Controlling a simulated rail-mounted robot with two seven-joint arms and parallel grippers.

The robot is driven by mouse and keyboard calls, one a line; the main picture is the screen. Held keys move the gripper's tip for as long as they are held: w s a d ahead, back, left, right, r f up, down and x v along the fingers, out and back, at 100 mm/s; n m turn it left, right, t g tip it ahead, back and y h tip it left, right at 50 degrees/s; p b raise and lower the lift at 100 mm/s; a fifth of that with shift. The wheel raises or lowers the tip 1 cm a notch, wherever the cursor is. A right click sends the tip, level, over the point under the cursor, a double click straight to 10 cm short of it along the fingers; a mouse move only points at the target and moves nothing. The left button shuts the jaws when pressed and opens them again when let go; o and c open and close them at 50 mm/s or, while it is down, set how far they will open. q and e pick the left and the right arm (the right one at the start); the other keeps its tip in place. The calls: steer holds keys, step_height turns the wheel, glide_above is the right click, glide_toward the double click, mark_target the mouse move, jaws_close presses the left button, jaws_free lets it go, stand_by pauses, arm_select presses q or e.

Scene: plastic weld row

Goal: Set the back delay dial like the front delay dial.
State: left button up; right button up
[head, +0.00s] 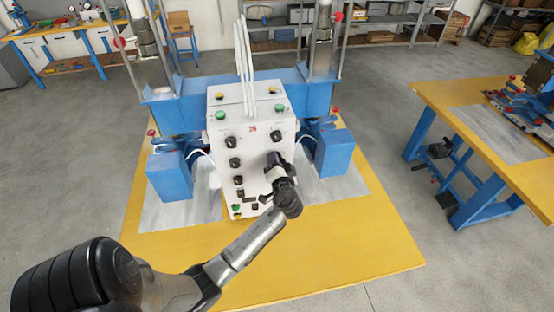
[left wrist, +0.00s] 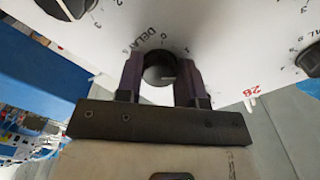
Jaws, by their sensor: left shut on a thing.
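The white control box (head: 251,152) stands on the yellow-edged table with black dials on its sloping face. My left gripper (head: 273,160) is at the right side of that face, fingers toward the panel. In the left wrist view, the gripper (left wrist: 159,80) is shut on a round black delay dial (left wrist: 158,66), one dark finger on each side. The lettering DELAY shows beside it, with a few scale marks. I cannot tell whether this is the front or back delay dial. The other dials' settings are too small to read. My right gripper is out of view.
Other dials (head: 231,142) and (head: 276,135) sit close by on the panel. Blue machine blocks (head: 170,175) and (head: 335,150) flank the box. White cables (head: 246,60) rise behind it. The yellow table front (head: 340,262) is clear.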

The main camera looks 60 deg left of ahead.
arm_select(q)
steer(key=m+p, duration=0.1)
steer(key=m, duration=0.3)
steer(key=shift+r+m+p, duration=0.1)
steer(key=shift+m+p, duration=0.2)
steer(key=shift+p, duration=0.1)
stand_by(0.5)
steer(key=o, duration=0.9)
steer(key=shift+b+v, duration=1.35)
steer(key=shift+v, duration=5.55)
